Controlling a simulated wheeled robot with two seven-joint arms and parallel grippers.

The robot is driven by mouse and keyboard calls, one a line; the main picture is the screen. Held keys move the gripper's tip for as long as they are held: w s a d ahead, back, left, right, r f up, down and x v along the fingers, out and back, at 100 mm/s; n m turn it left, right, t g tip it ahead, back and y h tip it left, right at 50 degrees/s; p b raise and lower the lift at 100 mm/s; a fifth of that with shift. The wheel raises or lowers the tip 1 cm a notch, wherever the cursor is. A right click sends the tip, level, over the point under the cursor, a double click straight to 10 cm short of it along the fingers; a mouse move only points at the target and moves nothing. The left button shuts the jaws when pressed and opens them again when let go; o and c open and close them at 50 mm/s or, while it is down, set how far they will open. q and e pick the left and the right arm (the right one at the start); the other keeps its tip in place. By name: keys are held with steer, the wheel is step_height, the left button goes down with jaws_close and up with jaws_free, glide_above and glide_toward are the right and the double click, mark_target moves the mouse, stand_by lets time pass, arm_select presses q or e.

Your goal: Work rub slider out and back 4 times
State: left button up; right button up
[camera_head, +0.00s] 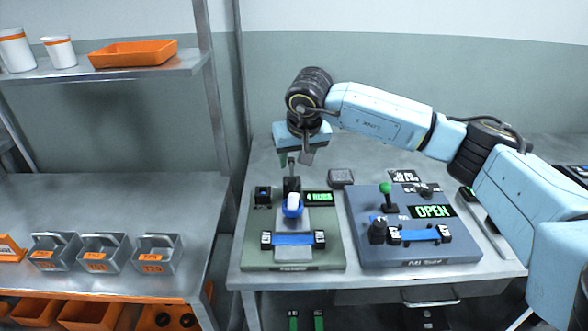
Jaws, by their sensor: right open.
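The rub slider (292,207) is a blue and white block with a dark upright handle. It sits on a light track in the middle of the green-grey rub station (260,256), on the metal table. The station's display (319,198) seems to read "4 RUBS". A blue webbing strip (292,239) lies across the front of the station between two dark clamps. My right gripper (295,161) points down just above and behind the slider handle. It is open, and its fingers look clear of the handle, though the exact gap is hard to tell. My left gripper is out of view.
A blue-grey station (405,257) with a green-knobbed lever (386,189) and an "OPEN" display (433,211) stands right of the rub station. A small grey block (341,177) lies behind. Several grey bins (106,254) stand on the left bench, which has bare room behind them.

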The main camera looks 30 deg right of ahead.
steer(key=v, duration=0.5)
steer(key=shift+r, duration=0.2)
